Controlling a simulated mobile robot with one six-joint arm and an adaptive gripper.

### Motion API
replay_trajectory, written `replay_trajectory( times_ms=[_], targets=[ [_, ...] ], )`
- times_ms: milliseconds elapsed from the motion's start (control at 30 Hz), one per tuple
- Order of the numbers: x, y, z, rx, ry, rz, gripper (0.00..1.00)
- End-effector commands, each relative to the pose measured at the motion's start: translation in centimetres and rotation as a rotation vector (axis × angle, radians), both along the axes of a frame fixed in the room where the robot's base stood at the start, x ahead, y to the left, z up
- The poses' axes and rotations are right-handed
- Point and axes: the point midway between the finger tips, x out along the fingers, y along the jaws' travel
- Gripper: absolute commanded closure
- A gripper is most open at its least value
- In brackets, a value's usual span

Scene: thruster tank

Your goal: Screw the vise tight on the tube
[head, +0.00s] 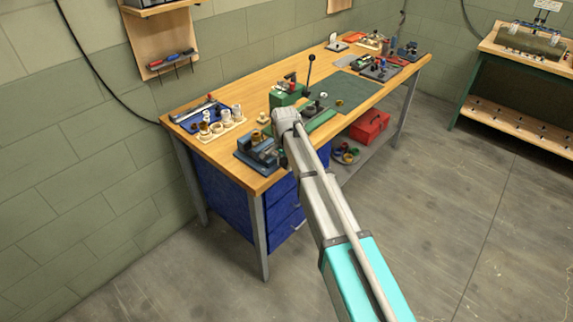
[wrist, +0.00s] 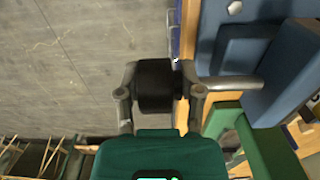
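The small blue vise (head: 257,152) stands at the near corner of the wooden bench in the head view. In the wrist view its blue body (wrist: 285,85) fills the right side. A metal shaft (wrist: 235,83) runs left from it to a black cylindrical knob (wrist: 152,85). My gripper (wrist: 160,75) has one finger on each side of this knob and appears shut on it. In the head view my gripper (head: 284,154) is beside the vise, mostly hidden by my arm. The tube and the vise jaws cannot be made out clearly.
Fittings on a board (head: 212,127) and a green press (head: 287,94) stand on the bench behind. The floor in front of the bench is clear.

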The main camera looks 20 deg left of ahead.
Motion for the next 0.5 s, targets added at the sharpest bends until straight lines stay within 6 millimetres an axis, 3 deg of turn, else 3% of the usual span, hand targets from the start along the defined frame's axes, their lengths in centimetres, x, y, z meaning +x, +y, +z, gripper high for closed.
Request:
replay_trajectory(
  times_ms=[33,100,500],
  targets=[
    [-0.17,-0.39,-0.02,-0.008,0.004,-0.002,0.86],
    [-0.21,-0.45,-0.03,-0.01,0.005,-0.002,0.99],
    [-0.27,-0.62,-0.13,0.004,0.05,-0.003,0.99]
  ],
)
